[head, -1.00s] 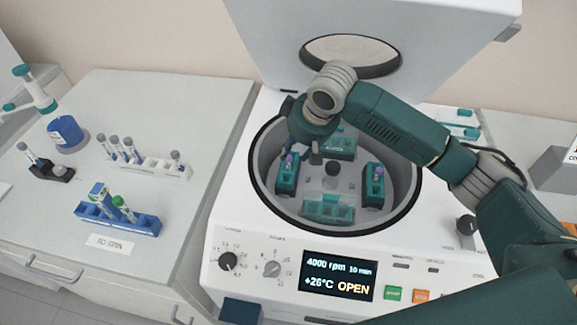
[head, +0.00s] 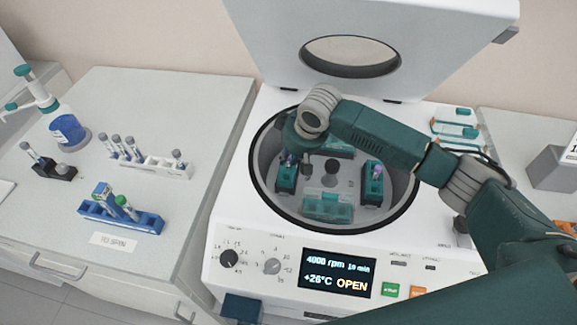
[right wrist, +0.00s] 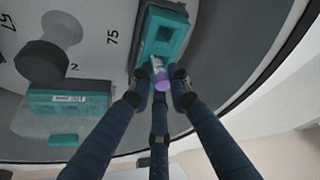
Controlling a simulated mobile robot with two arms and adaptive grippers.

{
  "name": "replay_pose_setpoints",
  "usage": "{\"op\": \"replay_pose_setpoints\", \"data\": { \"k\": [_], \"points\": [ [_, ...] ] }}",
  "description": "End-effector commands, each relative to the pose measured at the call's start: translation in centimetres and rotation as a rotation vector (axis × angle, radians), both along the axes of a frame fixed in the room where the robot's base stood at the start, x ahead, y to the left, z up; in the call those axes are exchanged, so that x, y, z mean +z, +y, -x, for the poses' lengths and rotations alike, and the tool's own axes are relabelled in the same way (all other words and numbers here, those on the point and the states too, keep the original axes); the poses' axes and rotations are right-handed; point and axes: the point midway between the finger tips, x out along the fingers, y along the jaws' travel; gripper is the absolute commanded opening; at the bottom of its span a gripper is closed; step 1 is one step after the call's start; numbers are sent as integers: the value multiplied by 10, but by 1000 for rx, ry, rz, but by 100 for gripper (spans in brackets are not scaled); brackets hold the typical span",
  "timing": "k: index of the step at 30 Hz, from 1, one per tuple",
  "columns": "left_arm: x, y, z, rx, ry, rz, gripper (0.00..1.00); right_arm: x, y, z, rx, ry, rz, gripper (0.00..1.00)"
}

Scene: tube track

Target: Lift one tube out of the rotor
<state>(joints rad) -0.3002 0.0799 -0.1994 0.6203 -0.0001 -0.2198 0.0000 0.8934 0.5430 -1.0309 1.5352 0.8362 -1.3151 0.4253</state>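The rotor sits in the open round bowl of the centrifuge (head: 234,205). Its left bucket (head: 286,184) and right bucket (head: 372,186) each hold a tube. The right bucket's tube (head: 377,171) has a purple cap. My right gripper (head: 289,160) reaches down at the left bucket, and my wrist partly hides it in the head view. In the right wrist view, its fingers (right wrist: 160,95) stand closely around a purple-capped tube (right wrist: 161,80), which is still in the teal bucket (right wrist: 158,33). Whether the fingers press on the cap is unclear. My left gripper is out of view.
The centrifuge lid (head: 375,25) stands open behind. Front bucket (head: 328,207) and a rear bucket share the rotor. On the left bench are a blue rack (head: 135,221) with tubes, a white rack (head: 172,167), a small black holder (head: 58,171) and a blue bottle (head: 68,131).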

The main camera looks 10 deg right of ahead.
Motion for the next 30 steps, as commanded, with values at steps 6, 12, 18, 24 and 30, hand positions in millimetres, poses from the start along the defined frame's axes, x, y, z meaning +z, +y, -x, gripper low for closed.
{"op": "replay_pose_setpoints", "data": {
  "k": [6, 12, 18, 24, 30],
  "points": [
    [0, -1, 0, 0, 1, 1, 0, 0, 0, 0, 0, 0, 0, 4],
    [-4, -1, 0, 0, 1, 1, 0, 14, 0, -2, 0, -5, -2, 4],
    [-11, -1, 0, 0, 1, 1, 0, 54, 0, -1, 1, -5, -1, 4],
    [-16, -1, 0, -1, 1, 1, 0, 88, 0, -1, -1, -3, -1, 4],
    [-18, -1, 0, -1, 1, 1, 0, 100, 0, 0, -1, 0, 0, 4]
  ]
}}
